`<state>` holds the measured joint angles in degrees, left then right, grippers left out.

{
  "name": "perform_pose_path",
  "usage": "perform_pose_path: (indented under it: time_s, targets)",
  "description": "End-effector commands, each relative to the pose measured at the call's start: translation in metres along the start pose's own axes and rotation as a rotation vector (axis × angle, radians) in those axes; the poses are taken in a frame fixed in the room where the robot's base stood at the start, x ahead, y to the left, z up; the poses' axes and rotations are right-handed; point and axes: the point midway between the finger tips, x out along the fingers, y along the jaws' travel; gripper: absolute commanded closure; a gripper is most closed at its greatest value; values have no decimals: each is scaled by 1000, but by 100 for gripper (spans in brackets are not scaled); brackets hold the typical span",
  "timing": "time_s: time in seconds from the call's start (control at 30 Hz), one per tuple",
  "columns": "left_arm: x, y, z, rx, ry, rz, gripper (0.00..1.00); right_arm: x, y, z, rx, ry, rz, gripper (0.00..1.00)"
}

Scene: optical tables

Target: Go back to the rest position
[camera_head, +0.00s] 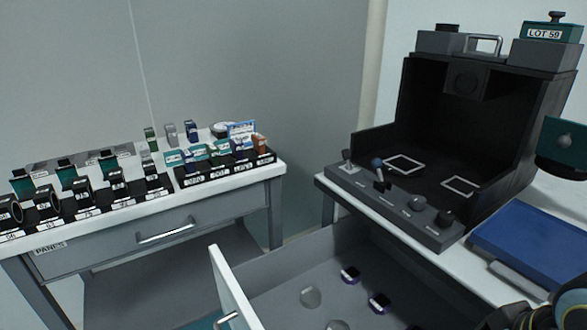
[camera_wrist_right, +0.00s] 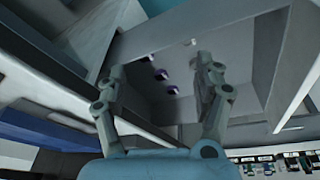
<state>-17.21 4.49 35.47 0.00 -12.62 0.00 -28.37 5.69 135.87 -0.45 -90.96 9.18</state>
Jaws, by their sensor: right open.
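My right gripper (camera_wrist_right: 160,78) is open in the right wrist view, its two fingers spread wide with nothing between them. Beyond the fingers is the open drawer (camera_wrist_right: 225,40), with small dark purple-edged pieces on its floor. A dark part of my right arm shows at the bottom right corner of the head view. My left gripper is in neither view.
The open drawer (camera_head: 232,285) juts out below the right table, holding small purple-edged pieces (camera_head: 378,303) and pale discs. A black booth (camera_head: 540,110) with a knobbed panel and a blue folder (camera_head: 535,248) sit above. The left table (camera_head: 275,172) bears racks of small parts.

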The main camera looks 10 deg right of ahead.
Motion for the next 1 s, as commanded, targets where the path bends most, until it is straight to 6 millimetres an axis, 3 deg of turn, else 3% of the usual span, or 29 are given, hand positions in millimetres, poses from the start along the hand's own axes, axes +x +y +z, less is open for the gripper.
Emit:
perform_pose_path:
  time_s: [0.17,0.47,0.77,0.87,1.0]
  targets:
    - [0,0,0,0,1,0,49,-30,3,16,-190,33,-3,31]
    - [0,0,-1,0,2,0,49,40,4,21,-178,2,-1,31]
    - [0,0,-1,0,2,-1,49,139,9,52,-167,-42,1,31]
    - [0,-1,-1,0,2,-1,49,185,13,78,-161,-65,2,31]
    - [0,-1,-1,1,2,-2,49,255,21,139,-153,-108,4,31]
